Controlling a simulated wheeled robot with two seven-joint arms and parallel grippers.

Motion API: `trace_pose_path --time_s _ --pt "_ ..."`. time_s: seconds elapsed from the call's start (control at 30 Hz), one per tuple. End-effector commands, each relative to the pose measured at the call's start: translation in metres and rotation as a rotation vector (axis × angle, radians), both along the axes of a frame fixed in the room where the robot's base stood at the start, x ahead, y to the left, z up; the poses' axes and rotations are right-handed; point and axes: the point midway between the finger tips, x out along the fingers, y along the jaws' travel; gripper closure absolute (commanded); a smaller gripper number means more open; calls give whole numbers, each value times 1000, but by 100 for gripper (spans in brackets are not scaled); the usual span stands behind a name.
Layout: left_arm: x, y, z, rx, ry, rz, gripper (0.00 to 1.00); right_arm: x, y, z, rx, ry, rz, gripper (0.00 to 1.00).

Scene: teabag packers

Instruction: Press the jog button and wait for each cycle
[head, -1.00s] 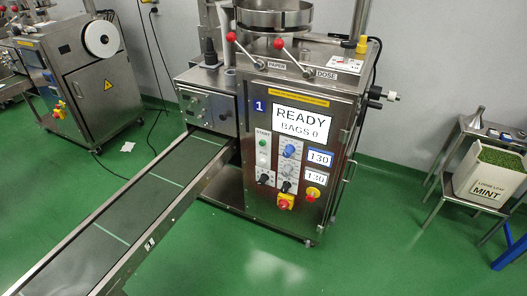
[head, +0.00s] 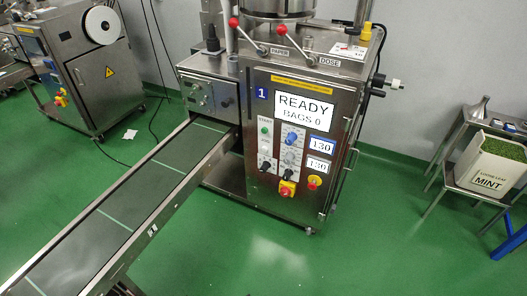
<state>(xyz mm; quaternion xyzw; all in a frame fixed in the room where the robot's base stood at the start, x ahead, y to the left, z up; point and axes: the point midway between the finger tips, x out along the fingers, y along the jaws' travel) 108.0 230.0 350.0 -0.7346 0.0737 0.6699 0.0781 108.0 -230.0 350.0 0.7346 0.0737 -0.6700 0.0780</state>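The packing machine marked 1 (head: 261,93) stands in the middle of the head view. Its display (head: 304,110) reads READY, BAGS 0. Below it, the control panel has a green button (head: 265,130) under a START label, a blue knob (head: 291,138), black knobs (head: 265,165), and a red button on a yellow base (head: 287,188). Another red button with a yellow surround (head: 314,182) sits to the right. Two small displays (head: 321,146) both read 130. The jog label is too small to read for certain. Neither of my grippers is in view.
A conveyor (head: 120,210) runs from the machine toward the lower left, with no bags visible on it. A second machine (head: 85,75) stands at the back left. A bin labelled MINT (head: 487,181) is on a stand at right. Green floor in front is clear.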

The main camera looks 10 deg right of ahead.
Motion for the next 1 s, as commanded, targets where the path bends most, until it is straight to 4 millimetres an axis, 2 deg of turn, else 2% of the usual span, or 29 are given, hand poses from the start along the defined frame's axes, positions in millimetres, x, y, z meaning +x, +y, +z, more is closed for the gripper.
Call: trace_pose_path --time_s 0.07,0.37,1.0 --pt "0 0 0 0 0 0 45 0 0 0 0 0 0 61" --pt "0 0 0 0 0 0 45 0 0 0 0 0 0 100" --pt "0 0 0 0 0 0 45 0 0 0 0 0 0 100"
